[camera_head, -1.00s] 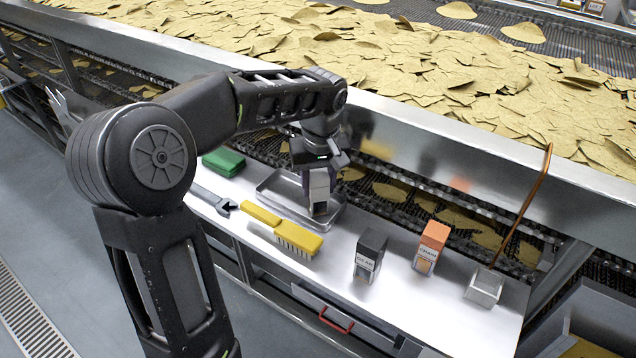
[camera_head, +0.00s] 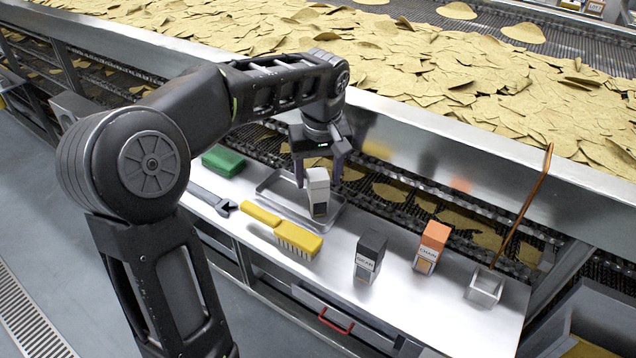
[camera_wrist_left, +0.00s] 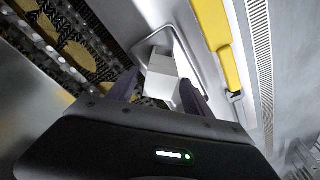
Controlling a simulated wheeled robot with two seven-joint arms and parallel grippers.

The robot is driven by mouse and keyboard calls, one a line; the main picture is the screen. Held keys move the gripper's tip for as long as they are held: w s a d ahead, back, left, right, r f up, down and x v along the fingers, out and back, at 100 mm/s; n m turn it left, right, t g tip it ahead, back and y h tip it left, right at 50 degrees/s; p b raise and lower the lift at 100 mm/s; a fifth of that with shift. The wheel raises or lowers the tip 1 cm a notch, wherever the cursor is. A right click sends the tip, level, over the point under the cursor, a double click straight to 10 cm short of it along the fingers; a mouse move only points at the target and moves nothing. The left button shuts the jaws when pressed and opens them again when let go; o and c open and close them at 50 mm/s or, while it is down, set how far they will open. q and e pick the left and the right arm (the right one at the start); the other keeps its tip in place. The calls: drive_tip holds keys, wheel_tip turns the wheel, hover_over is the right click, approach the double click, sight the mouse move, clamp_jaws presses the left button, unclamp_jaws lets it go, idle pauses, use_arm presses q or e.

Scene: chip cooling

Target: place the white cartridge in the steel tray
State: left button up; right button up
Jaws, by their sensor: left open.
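The white cartridge (camera_head: 317,193) stands upright in the steel tray (camera_head: 335,222). In the left wrist view the white cartridge (camera_wrist_left: 165,78) shows between and just beyond the fingers, with the tray rim (camera_wrist_left: 186,50) around it. My left gripper (camera_head: 318,180) is open above and behind the cartridge, its fingers on either side of the top. I cannot tell whether the fingers touch it. In the left wrist view the left gripper's fingers (camera_wrist_left: 158,92) stand apart. My right gripper is not in view.
A black cartridge (camera_head: 369,257), an orange cartridge (camera_head: 432,247) and a small metal holder with a copper rod (camera_head: 485,287) stand to the right. The chip conveyor (camera_head: 440,130) runs behind.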

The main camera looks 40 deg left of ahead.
use_arm(q)
drive_tip(key=r, duration=0.3)
drive_tip(key=r+p, duration=0.1)
drive_tip(key=r, duration=0.2)
drive_tip(key=s+d+r, duration=0.1)
drive_tip(key=r, duration=0.1)
drive_tip(key=shift+r, duration=0.4)
